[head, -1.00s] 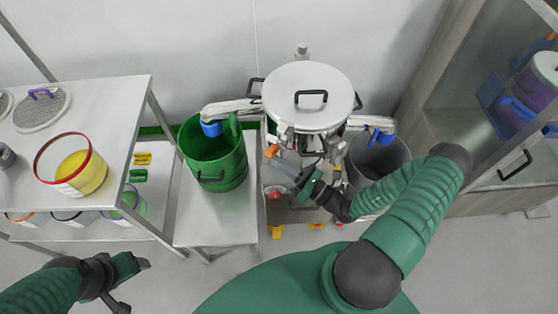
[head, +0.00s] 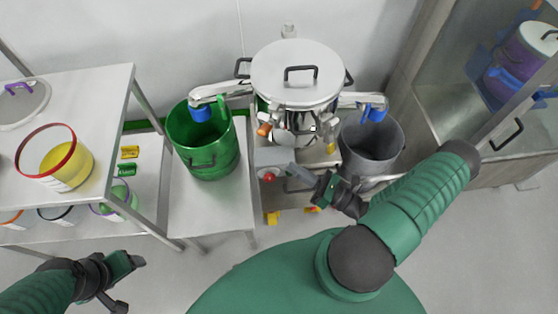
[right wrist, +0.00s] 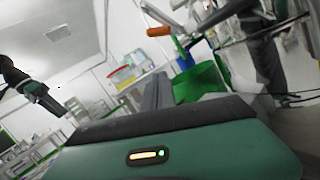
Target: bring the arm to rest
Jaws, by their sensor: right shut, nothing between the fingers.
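My right arm reaches in from the lower right in the head view. Its dark gripper (head: 296,178) is shut and empty, in front of the steel machine with a round lid (head: 297,75) and left of the grey bin (head: 372,150). In the right wrist view its fingers (right wrist: 158,92) point away toward a green bucket and an orange-ended handle. My left gripper (head: 128,285) is at the lower left in the head view, its fingers apart with nothing between them, clear of the table.
A green bucket (head: 204,145) stands on a low steel bench (head: 208,215) left of the machine. A steel table (head: 100,90) at left bears a red-rimmed tub (head: 73,168) with yellow contents. A glass-fronted cabinet (head: 455,100) stands at right. The floor near me is mostly clear.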

